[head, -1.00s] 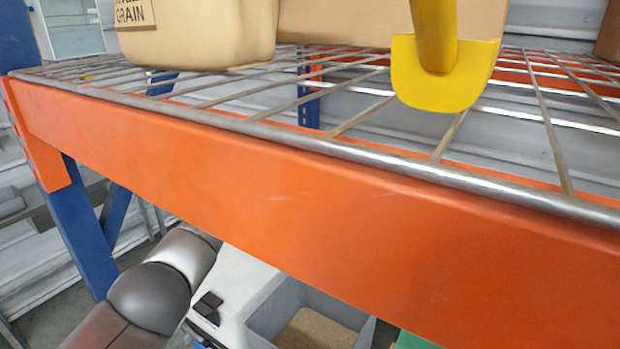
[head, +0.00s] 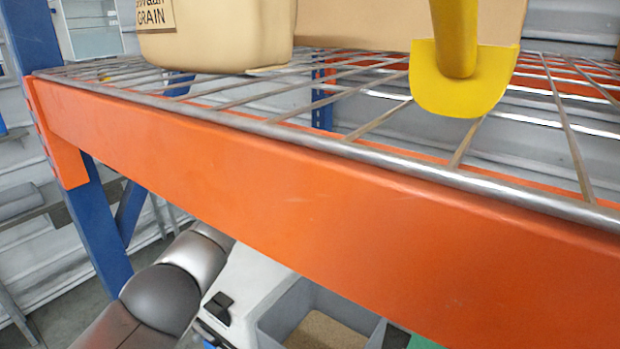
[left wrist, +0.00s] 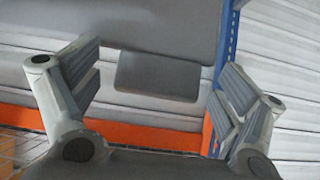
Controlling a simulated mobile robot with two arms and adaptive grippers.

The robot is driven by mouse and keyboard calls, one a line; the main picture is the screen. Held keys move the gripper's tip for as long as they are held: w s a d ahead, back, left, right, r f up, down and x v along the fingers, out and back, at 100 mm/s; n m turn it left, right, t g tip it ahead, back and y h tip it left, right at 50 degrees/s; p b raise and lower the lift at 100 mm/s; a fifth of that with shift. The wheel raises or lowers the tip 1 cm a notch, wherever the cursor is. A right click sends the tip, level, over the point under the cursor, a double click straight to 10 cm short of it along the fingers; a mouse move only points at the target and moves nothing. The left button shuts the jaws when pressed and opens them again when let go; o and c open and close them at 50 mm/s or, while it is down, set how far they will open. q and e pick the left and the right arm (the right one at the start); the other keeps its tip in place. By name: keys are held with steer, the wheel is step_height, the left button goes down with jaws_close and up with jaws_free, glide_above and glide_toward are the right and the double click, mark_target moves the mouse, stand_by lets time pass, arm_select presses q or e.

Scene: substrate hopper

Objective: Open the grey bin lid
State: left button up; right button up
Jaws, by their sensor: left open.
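In the left wrist view my left gripper (left wrist: 157,68) is open, with its two fingers spread wide and nothing between the pads. Ahead of it is a dark grey panel (left wrist: 165,25) with a rounded grey tab (left wrist: 157,77) at its lower edge. The tab appears between the fingers in the picture; I cannot tell the gap or whether this panel is the bin lid. In the head view a grey bin (head: 373,322) with tan contents shows partly below the orange beam. My left arm passes behind the beam, so its gripper is hidden there. My right gripper is not in view.
An orange shelf beam (head: 250,170) crosses the head view under a wire shelf. On the shelf are a tan grain container (head: 215,35) and a yellow scoop (head: 460,85). A blue upright (head: 95,215) stands at left. A white body with a black latch (head: 218,306) is beside the bin.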

arm_select(q)
steer(key=v, duration=1.1)
steer(key=shift+s+a, duration=0.2)
